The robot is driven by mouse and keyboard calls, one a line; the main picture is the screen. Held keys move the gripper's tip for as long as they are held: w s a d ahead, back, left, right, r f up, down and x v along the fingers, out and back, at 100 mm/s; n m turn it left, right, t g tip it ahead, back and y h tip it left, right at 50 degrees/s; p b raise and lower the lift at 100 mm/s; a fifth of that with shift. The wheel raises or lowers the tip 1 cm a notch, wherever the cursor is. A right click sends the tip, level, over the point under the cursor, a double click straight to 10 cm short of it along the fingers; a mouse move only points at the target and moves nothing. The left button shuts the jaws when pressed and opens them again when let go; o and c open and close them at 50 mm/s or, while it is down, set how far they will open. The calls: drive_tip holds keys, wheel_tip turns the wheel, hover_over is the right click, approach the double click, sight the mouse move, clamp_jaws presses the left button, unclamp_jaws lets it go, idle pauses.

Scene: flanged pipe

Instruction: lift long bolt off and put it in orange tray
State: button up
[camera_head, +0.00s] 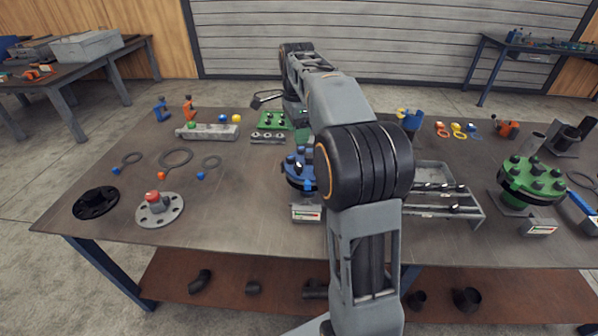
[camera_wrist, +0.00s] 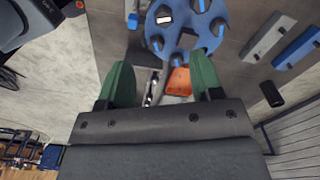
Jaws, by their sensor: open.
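A blue flange (camera_head: 299,172) with several dark bolts stands on the table, left of my arm and partly hidden by it. The blue flange (camera_wrist: 205,40) also shows at the top of the wrist view, with several bolt heads on it. I cannot tell which is the long bolt. My gripper (camera_wrist: 160,82) is open, its two green fingers apart and short of the flange in the picture. An orange piece (camera_wrist: 179,82) shows between the fingers; I cannot tell whether it is the orange tray. Beside it is a narrow shiny piece (camera_wrist: 152,90).
A grey tray (camera_head: 476,213) with shiny bolts lies right of my arm. A green flange (camera_head: 532,180) stands farther right. A grey flange with a red knob (camera_head: 158,209) and a black flange (camera_head: 96,202) lie at left.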

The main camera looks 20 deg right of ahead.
hover_over(299, 165)
drive_tip(key=f, duration=0.7)
drive_tip(key=shift+s+a+f, duration=0.15)
drive_tip(key=shift+a+f, duration=0.05)
drive_tip(key=shift+f, duration=0.1)
drive_tip(key=shift+w+d+f, duration=0.1)
drive_tip(key=shift+f, duration=1.25)
drive_tip(key=shift+w+d+f, duration=0.1)
drive_tip(key=shift+f, duration=1.2)
drive_tip(key=c, duration=1.1)
drive_tip(key=shift+r, duration=0.1)
